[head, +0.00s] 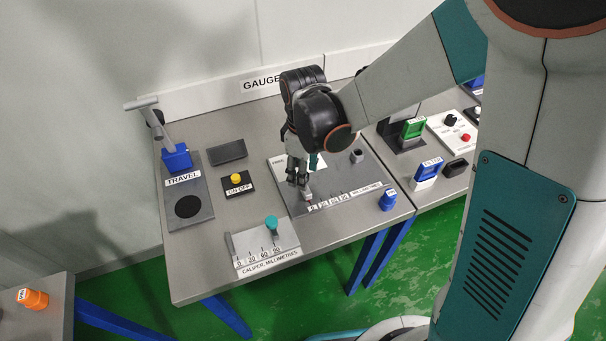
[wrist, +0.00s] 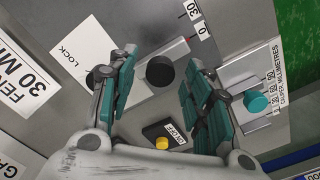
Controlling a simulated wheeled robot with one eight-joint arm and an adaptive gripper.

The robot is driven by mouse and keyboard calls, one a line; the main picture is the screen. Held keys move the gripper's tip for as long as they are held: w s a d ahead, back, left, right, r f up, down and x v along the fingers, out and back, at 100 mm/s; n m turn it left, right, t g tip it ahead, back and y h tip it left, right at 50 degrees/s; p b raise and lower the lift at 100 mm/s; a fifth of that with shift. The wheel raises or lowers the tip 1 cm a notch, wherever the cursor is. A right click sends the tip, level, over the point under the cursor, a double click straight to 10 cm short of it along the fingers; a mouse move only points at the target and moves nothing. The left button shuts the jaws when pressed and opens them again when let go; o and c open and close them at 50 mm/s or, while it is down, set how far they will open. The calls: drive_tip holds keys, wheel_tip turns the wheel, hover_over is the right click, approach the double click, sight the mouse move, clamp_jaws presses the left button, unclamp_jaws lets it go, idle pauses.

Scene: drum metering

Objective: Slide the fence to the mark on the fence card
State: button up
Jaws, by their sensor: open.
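The fence looks like a light grey bar (wrist: 142,93) with a black round knob (wrist: 160,71) in the wrist view. Its end lies near the 0 of the millimetre scale (wrist: 199,22). The fence card (wrist: 28,78) reads 30 MM; part of its text is cut off. My gripper (wrist: 163,92) is open, its teal fingers on either side of the knob; I cannot tell whether they touch it. In the head view my gripper (head: 300,181) is over the left part of the dark fence plate (head: 335,178) and hides most of the fence.
A LOCK label (wrist: 82,48) lies beside the fence. A grey post (head: 356,156) stands on the plate's right. The ON OFF box (head: 237,184), the caliper with a teal knob (head: 271,222) and a blue block (head: 388,201) are nearby. A lever stand (head: 175,157) is at left.

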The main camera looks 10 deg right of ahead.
sight(313, 185)
drive_tip(key=shift+f, duration=0.1)
drive_tip(key=shift+c, duration=0.2)
clamp_jaws()
drive_tip(key=shift+w+d, duration=0.25)
drive_tip(key=shift+d, duration=0.5)
drive_tip(key=shift+w+d, duration=0.2)
drive_tip(key=shift+d, duration=0.55)
drive_tip(key=shift+o, duration=0.2)
unclamp_jaws()
wheel_tip(313, 185, up, 12)
drive_tip(key=shift+s, duration=0.15)
